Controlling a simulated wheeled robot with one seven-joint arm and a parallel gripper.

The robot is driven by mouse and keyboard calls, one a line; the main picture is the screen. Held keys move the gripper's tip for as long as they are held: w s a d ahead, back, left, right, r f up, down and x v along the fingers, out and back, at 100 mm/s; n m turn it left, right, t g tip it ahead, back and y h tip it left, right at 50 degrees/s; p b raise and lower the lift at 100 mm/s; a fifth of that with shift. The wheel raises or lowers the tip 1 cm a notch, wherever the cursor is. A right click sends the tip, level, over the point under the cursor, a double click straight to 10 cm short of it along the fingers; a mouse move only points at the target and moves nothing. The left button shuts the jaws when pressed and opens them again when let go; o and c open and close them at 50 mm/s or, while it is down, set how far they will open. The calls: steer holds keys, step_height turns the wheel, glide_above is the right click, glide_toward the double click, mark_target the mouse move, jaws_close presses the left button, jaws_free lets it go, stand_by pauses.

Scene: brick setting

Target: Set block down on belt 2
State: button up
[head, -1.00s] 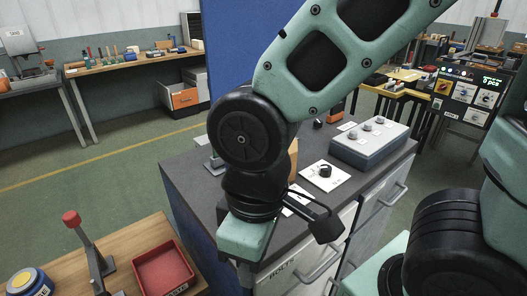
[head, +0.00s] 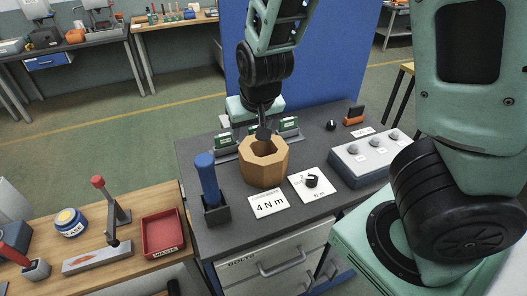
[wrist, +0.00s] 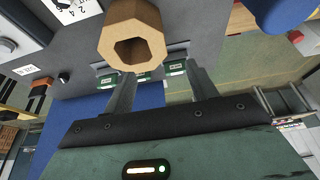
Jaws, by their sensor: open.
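My gripper (wrist: 160,78) is open, and nothing shows between its two fingers in the wrist view. In the head view it hangs over the back of the grey workbench (head: 222,240), and its fingers cannot be made out. A hollow, many-sided wooden piece (head: 263,168) stands upright on that bench, in front of my gripper. It also shows in the wrist view (wrist: 133,28), just beyond the fingertips; I cannot tell whether it is the task's block. No conveyor belt is recognisable in either current view.
Green-labelled holders (head: 224,142) stand at the bench's back before a blue panel (head: 305,75). A blue-handled tool (head: 207,180), a "4 N m" card (head: 268,203), a knob (head: 312,181) and a grey control box (head: 362,160) crowd the top. A red tray (head: 163,236) sits on the wooden table left.

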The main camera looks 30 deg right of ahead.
mark_target(247, 153)
steer(key=b+x, duration=0.1)
steer(key=x, duration=0.2)
steer(key=b+x, duration=0.1)
steer(key=x, duration=0.3)
steer(key=b+x, duration=0.2)
steer(key=x, duration=0.1)
steer(key=shift+w+d+f, duration=0.2)
steer(key=shift+d+f, duration=0.1)
steer(key=shift+p+x, duration=0.75)
steer(key=shift+x, duration=2.55)
steer(key=shift+d, duration=0.1)
jaws_close()
steer(key=shift+r, duration=0.15)
